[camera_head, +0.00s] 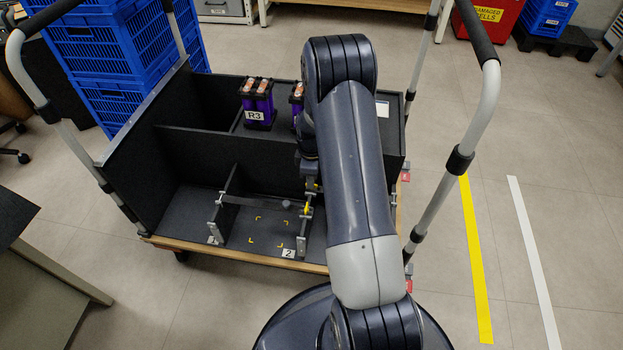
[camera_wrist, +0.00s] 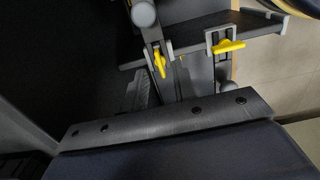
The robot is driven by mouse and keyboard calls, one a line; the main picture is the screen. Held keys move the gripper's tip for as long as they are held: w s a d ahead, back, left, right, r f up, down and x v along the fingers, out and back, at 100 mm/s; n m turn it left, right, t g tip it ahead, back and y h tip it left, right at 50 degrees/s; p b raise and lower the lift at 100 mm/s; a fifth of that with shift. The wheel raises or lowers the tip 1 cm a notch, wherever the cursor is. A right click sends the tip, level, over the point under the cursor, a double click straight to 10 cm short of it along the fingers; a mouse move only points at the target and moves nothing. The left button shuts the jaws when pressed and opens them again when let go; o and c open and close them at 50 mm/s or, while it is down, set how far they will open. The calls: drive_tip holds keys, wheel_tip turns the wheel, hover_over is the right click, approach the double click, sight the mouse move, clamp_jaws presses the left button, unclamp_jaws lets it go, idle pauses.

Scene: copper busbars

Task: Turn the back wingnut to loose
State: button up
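Two yellow wingnuts sit on the clamp brackets of a dark divider in the trolley. The back wingnut (camera_wrist: 158,60) is left of the front wingnut (camera_wrist: 228,46) in the wrist view, standing roughly upright in that picture, while the front one lies roughly across it. In the head view the back wingnut (camera_head: 316,186) is partly hidden by my arm, and the front wingnut (camera_head: 306,209) shows nearer the trolley's front edge. My arm's end reaches down close to the back wingnut.
A dark strap or bar (camera_head: 262,202) runs between the two dividers, over a bay with yellow corner marks. Purple battery modules (camera_head: 257,104) stand on the rear shelf. Blue crates (camera_head: 100,45) stand behind at left. The trolley's handle posts rise on both sides.

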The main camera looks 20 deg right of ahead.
wheel_tip(320, 180, up, 9)
drive_tip(key=p, duration=0.2)
drive_tip(key=shift+f, duration=0.2)
wheel_tip(320, 180, down, 11)
drive_tip(key=b, duration=0.3)
drive_tip(key=shift+r, duration=0.15)
idle(0.5)
